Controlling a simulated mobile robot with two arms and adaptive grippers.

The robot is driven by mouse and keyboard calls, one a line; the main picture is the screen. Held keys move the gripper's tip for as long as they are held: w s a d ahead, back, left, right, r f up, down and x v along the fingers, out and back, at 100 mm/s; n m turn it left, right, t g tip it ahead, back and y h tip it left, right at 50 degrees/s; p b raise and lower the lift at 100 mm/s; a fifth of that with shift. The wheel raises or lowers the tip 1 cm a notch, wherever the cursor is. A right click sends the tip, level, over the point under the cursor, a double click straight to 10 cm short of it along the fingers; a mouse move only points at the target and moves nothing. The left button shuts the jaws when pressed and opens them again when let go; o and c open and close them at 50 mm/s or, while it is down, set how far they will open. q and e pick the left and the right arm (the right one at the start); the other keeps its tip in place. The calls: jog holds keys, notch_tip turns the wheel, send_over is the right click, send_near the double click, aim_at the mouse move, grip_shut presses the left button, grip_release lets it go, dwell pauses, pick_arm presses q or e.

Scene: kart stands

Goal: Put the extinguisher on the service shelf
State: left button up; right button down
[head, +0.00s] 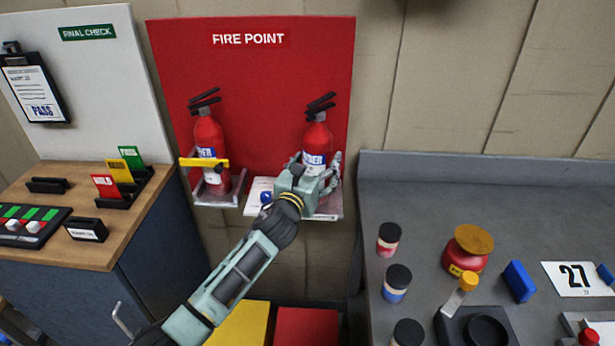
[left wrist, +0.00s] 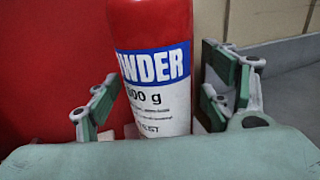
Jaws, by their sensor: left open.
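Two red extinguishers with black handles stand at the red Fire Point board (head: 260,75). The left extinguisher (head: 207,135) sits in a bracket with a yellow strap across it. The right extinguisher (head: 317,135) stands upright on its own bracket. My left gripper (head: 322,178) is at the lower part of the right extinguisher and hides its base. In the left wrist view, the open fingers (left wrist: 165,105) lie on both sides of the white-labelled right extinguisher (left wrist: 150,30), with a gap visible at the left. My right gripper is not seen. I cannot tell which surface is the service shelf.
A grey worktop (head: 400,180) at the right holds jars, a red pot with an orange lid (head: 468,247), a blue block (head: 519,281) and a 27 plate (head: 577,278). A wooden-topped cabinet (head: 125,222) with cards stands at the left. Yellow and red boxes are below.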

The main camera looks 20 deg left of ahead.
pick_arm(q)
jog(key=s+a, duration=0.1)
jog(key=s, duration=1)
jog(key=shift+a+b, duration=0.15)
jog(key=shift+b, duration=0.15)
